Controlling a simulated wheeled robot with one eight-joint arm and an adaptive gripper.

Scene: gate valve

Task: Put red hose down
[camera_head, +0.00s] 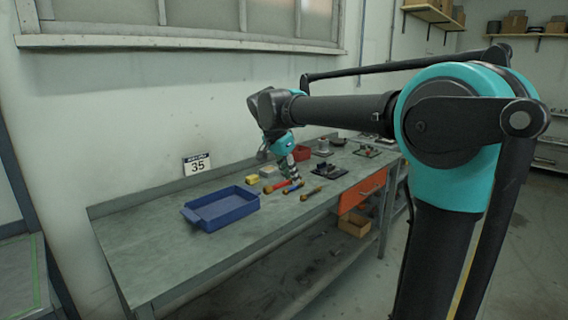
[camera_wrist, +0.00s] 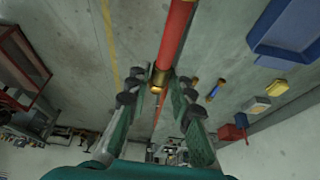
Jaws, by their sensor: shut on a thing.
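My gripper (camera_head: 291,175) reaches down over the bench and is shut on the hose near one end. In the wrist view, the red hose (camera_wrist: 176,40) runs away from me, with its brass fitting (camera_wrist: 160,78) between the fingers of my gripper (camera_wrist: 158,92). The far end is cut off by the picture edge. I cannot tell whether the hose touches the bench.
A blue hose (camera_head: 294,187) and another brass-ended piece (camera_head: 311,194) lie to the right. A blue tray (camera_head: 222,208) stands to the left on the bench (camera_head: 150,250). The bench's left end is clear.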

